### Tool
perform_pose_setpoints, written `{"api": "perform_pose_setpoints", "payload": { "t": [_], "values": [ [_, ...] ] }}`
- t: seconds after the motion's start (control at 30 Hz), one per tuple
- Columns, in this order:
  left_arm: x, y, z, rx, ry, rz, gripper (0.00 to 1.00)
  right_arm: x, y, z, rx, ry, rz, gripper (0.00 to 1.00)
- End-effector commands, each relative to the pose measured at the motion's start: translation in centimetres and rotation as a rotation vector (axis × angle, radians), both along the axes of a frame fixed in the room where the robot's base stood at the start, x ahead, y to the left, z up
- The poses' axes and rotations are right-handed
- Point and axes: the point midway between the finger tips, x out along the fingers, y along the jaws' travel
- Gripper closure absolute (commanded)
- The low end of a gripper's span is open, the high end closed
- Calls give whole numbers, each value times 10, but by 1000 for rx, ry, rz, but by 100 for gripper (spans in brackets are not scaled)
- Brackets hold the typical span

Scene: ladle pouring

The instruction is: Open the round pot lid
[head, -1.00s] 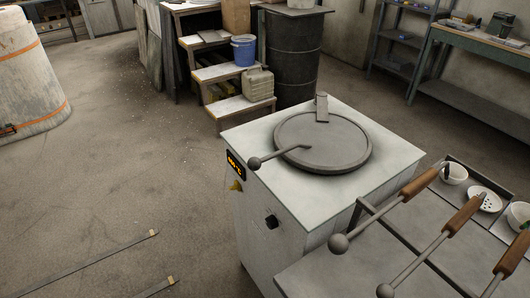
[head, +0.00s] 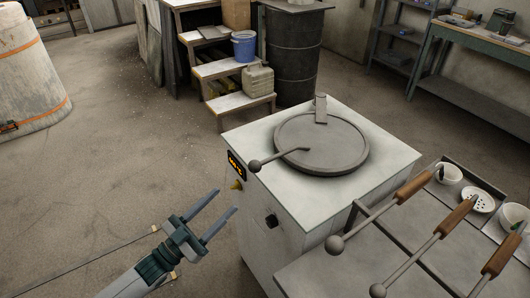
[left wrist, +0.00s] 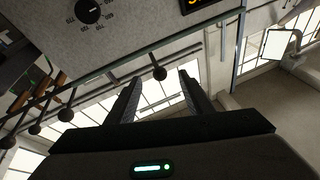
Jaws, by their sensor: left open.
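The round grey pot lid (head: 335,146) lies flat and closed on top of the white box-shaped furnace (head: 388,165). Its handle is a rod (head: 282,156) with a dark ball (head: 255,166) at the end, reaching out past the furnace's left edge. A hinge block (head: 320,108) stands at the lid's far side. My left gripper (head: 225,207) is open and empty, left of the furnace front, lower in the picture than the ball and apart from it. Its two spread fingers also show in the left wrist view (left wrist: 158,95). My right gripper is not in view.
A grey table (head: 345,270) stands at the lower right, with several wooden-handled ladles (head: 455,217) and white bowls (head: 448,174). The furnace front carries a lit display (head: 236,165) and a dark knob (head: 271,220). Wooden steps (head: 240,105) and a dark barrel (head: 292,60) stand behind.

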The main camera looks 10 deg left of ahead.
Motion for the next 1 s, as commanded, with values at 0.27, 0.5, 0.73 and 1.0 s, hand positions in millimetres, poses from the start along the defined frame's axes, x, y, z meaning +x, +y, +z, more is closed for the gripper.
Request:
{"api": "perform_pose_setpoints", "payload": {
  "t": [0.27,0.5,0.73,1.0],
  "values": [
    [-6,-3,27,-18,-51,-41,53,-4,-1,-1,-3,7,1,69],
    [-5,-3,26,-16,-50,-39,53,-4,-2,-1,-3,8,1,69],
    [3,-9,31,-17,-51,-39,53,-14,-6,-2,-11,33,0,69],
    [27,-28,45,-17,-51,-38,53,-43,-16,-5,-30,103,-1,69]
  ]
}}
